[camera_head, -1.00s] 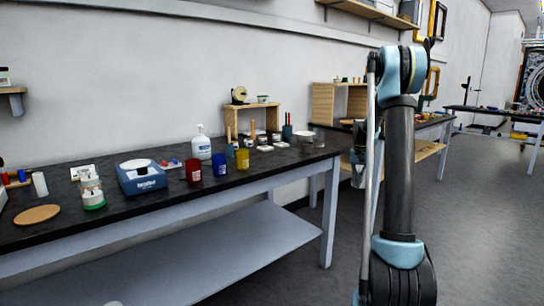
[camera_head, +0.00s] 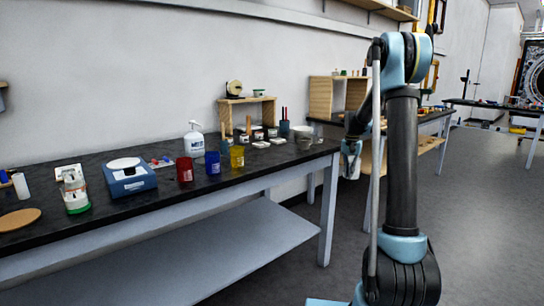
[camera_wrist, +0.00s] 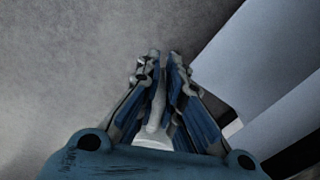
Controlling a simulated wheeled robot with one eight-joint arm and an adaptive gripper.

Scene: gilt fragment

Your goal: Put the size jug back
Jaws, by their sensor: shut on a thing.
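My gripper (camera_wrist: 163,72) points down over the floor in the wrist view, with its fingers closed around a pale thing (camera_wrist: 155,117). A whitish rounded edge of that thing (camera_wrist: 152,141) shows below the fingers. Most of it is hidden by the fingers and my wrist, so I cannot tell for sure that it is the size jug. In the head view my gripper (camera_head: 350,158) hangs just off the right end of the near black-topped table (camera_head: 250,178), apart from it. The held thing is too small to make out there.
The near table holds a blue scale (camera_head: 130,184), red (camera_head: 185,170), blue (camera_head: 212,163) and yellow (camera_head: 237,157) cups, a pump bottle (camera_head: 194,140) and a wooden rack (camera_head: 222,117). A grey pot (camera_head: 305,141) stands near its right end. Open floor (camera_head: 480,230) lies to the right.

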